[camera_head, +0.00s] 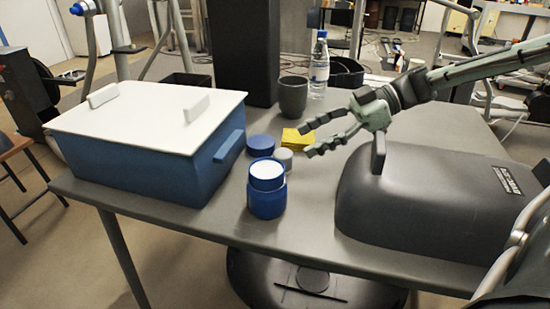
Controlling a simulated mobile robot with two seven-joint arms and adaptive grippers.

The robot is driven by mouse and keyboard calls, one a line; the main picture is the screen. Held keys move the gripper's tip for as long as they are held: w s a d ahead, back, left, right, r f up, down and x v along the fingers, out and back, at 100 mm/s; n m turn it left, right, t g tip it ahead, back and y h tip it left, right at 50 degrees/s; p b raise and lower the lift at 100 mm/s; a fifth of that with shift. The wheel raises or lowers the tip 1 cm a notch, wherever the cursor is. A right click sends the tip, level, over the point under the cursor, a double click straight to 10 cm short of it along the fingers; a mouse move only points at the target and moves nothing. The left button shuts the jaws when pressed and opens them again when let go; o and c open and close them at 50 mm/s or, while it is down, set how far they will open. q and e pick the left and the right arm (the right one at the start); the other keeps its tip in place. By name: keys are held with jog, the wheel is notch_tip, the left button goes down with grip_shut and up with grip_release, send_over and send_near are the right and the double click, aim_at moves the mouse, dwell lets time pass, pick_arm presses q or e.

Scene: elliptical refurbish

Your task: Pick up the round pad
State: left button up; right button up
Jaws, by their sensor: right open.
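A small light-grey round pad (284,158) lies on the grey table, just behind an open blue jar (266,200) with a white top surface. A blue round lid (261,145) lies beside the pad, to its left. My right gripper (308,141) reaches in from the right, its fingers spread and empty, pointing left. Its tips are just right of and above the pad in the picture, near a yellow sponge (293,137). I cannot tell its exact height above the table. The pad is partly hidden by the jar. My left gripper is not in view.
A blue box with a white lid (150,115) fills the table's left side. A black domed case (430,205) stands on the right, under my right arm. A dark grey cup (293,98) and a water bottle (320,66) stand behind. The front middle of the table (305,215) is clear.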

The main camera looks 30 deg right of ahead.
aim_at(283, 157)
jog(key=shift+w+a+f, duration=0.1)
jog(key=shift+a+f, duration=0.25)
jog(key=shift+f, duration=0.25)
jog(key=b+x, duration=0.1)
jog(key=x, duration=0.2)
jog(key=shift+f, duration=0.1)
jog(key=shift+a+f, duration=0.55)
jog(key=shift+a, duration=0.1)
jog(key=shift+b+x, duration=0.45)
jog(key=shift+x, duration=0.55)
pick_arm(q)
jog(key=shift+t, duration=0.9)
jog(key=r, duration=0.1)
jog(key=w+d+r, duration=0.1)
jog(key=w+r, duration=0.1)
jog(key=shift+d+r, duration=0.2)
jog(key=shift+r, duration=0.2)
pick_arm(e)
jog(key=shift+w+r, duration=0.1)
jog(key=shift+r, duration=0.15)
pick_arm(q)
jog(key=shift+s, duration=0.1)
pick_arm(e)
jog(key=shift+c, duration=0.4)
jog(key=c, duration=1)
